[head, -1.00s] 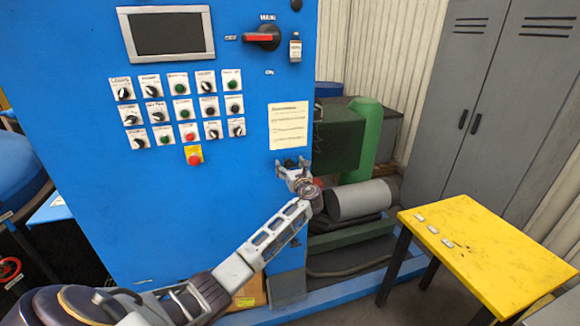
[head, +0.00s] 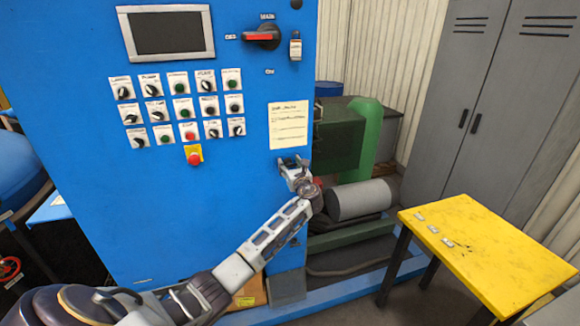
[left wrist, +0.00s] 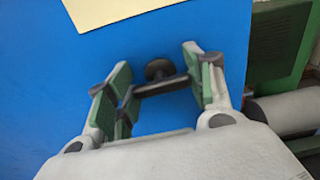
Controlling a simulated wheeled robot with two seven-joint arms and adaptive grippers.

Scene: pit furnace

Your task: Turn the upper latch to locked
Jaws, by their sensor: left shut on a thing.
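The latch (left wrist: 160,70) is a dark round knob with a flat bar on the blue cabinet door (head: 220,215), seen in the left wrist view. The bar spans the space between the green finger pads, running nearly level across the picture. My left gripper (head: 293,163) is at the right edge of the door, just below the paper sheet. It is shut on the latch, with one finger at each end of the bar in the left wrist view (left wrist: 157,62). In the head view the gripper hides most of the latch. My right gripper is not in view.
The paper sheet (head: 288,126) is above the gripper. Rows of knobs and buttons and a red stop button (head: 194,158) are to its left. A red-handled main switch (head: 262,37) is higher up. A grey cylinder (head: 360,200) and a yellow table (head: 480,255) stand to the right.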

